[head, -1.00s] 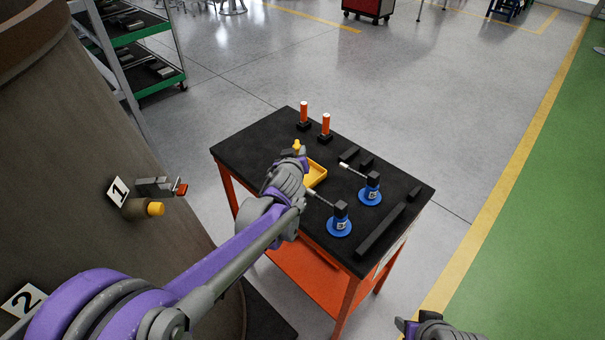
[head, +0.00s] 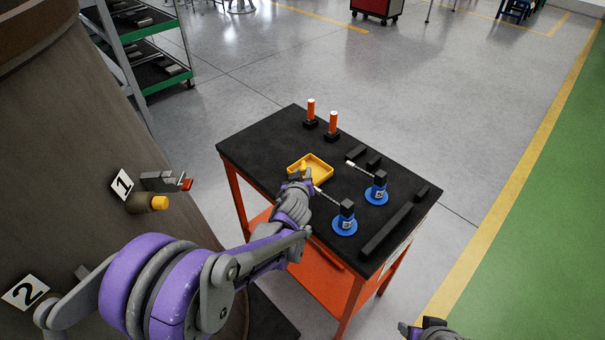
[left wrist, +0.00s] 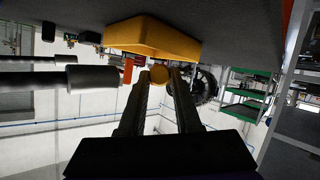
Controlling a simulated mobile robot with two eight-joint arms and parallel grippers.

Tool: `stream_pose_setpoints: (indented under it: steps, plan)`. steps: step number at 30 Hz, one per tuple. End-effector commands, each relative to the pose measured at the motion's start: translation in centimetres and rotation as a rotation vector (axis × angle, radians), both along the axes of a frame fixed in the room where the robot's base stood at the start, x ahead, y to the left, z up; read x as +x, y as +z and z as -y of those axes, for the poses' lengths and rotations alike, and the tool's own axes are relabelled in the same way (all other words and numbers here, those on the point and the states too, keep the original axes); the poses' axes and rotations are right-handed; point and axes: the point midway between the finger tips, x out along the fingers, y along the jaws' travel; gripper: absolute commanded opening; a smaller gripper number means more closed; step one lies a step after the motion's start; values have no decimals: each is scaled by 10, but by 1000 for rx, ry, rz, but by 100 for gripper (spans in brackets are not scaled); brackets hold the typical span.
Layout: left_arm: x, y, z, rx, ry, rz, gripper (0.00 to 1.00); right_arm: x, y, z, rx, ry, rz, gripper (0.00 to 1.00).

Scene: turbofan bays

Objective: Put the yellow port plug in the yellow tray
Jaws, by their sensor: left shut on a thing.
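The yellow port plug (head: 302,167) is held in my left gripper (head: 299,176), at the near left part of the yellow tray (head: 322,167) in the head view. The left wrist view looks upside down. There the plug (left wrist: 159,74) sits between the fingertips of my left gripper (left wrist: 160,82), close to the rim of the tray (left wrist: 150,35), with a small gap in the picture. I cannot tell whether it is inside the tray's outline. My right gripper (head: 428,330) shows only partly at the bottom edge; its fingers are unclear.
The tray stands on a black-topped orange cart (head: 262,135). Another yellow cap (head: 160,202) is on the brown engine casing (head: 75,150) by label 1.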

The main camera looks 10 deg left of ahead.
Motion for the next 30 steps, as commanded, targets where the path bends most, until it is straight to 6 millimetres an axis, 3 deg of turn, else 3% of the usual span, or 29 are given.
stream_pose_setpoints:
  steps: [13,14,18,26,30]
  plan:
    - [0,-12,0,0,0,0,0,-2,-7,0,0,0,-3,50]
    - [0,-11,0,0,0,0,34,-2,-7,0,0,0,-3,50]
    - [0,-11,0,0,0,0,59,-2,-7,0,0,0,-3,50]
    - [0,-11,0,0,1,-1,62,-2,-7,0,0,0,-3,50]
    - [0,1,0,1,1,1,62,0,1,0,0,0,0,50]
